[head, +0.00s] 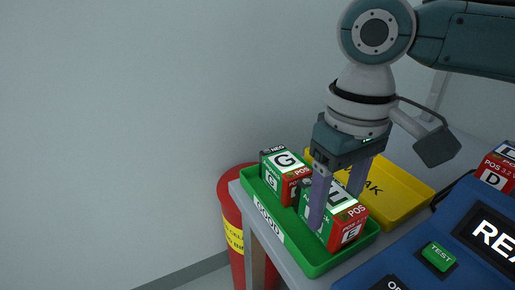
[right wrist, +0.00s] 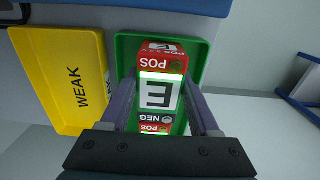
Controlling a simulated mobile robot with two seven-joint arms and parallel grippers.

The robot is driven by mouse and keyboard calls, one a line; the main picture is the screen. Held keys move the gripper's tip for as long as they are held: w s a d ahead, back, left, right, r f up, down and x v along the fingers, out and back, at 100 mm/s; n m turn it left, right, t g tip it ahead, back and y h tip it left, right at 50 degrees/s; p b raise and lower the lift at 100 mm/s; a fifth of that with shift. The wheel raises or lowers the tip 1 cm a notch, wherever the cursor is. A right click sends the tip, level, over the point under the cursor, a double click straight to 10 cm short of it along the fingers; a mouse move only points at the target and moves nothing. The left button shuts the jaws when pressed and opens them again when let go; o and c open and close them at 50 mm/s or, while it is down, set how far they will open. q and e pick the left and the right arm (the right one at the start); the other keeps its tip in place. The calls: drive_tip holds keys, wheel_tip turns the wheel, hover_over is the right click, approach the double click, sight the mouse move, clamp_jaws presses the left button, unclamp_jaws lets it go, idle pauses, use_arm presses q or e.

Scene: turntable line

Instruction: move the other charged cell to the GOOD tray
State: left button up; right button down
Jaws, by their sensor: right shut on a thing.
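My right gripper (head: 336,211) is shut on a red-and-green cell marked E (head: 347,234), one finger on each side of it. The cell is upright inside the green GOOD tray (head: 290,248), at its near end; I cannot tell if it touches the tray floor. A cell marked G (head: 284,163) stands in the same tray, just behind E. The right wrist view shows cell E (right wrist: 160,93) between the fingers, with a bright green strip on top, over the green tray (right wrist: 197,72). My left gripper is out of view.
An empty yellow WEAK tray (head: 405,200) lies right of the green tray. A cell marked D (head: 495,170) stands at the far right, behind a blue tester (head: 400,262) with a green TEST button (head: 438,256). A red bin (head: 236,225) stands below the table's left edge.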

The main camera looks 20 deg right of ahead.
sight(335, 199)
drive_tip(key=shift+f, duration=0.7)
drive_tip(key=shift+c, duration=0.6)
unclamp_jaws()
drive_tip(key=shift+f, duration=0.15)
wheel_tip(335, 199, up, 12)
drive_tip(key=p, duration=0.3)
drive_tip(key=shift+f, duration=0.1)
drive_tip(key=shift+r, duration=0.3)
